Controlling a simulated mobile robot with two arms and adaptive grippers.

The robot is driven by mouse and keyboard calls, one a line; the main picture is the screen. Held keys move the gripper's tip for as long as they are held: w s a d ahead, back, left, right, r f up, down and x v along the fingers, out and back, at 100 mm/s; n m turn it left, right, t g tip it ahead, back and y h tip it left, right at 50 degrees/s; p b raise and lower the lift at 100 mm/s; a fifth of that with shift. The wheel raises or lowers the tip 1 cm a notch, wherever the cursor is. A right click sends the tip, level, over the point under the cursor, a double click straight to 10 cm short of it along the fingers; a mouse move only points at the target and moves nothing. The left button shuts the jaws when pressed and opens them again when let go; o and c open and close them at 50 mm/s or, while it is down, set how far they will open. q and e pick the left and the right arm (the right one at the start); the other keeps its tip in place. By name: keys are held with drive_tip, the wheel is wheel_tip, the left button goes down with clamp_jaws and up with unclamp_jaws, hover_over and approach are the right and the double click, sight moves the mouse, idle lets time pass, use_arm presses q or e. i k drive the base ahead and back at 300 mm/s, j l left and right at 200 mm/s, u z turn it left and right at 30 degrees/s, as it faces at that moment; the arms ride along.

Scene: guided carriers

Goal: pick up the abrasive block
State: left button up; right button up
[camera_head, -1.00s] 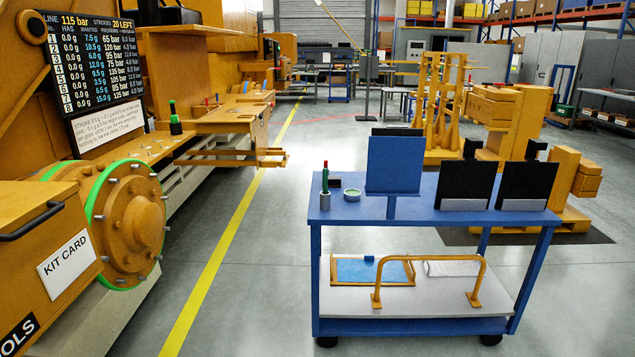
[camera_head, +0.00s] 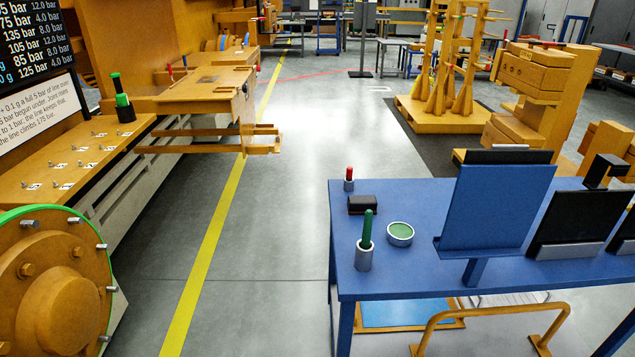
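A small dark block (camera_head: 363,204), which looks like the abrasive block, lies on the blue cart top (camera_head: 400,278) near its far left corner. Neither of my grippers is in view.
A blue upright panel (camera_head: 495,208) and black panels (camera_head: 566,222) occupy the cart's right side. An orange machine with a bench (camera_head: 70,160) lines the left. Grey floor (camera_head: 265,270) between them is clear.

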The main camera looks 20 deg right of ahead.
sight(357, 205)
drive_tip(key=i+j+z, duration=0.15)
drive_tip(key=i+z, duration=0.2)
drive_tip(key=i+j+z, duration=0.3)
drive_tip(key=i, duration=0.2)
drive_tip(key=i+j+z, duration=0.35)
drive_tip(key=i+l, duration=0.05)
drive_tip(key=i, duration=0.05)
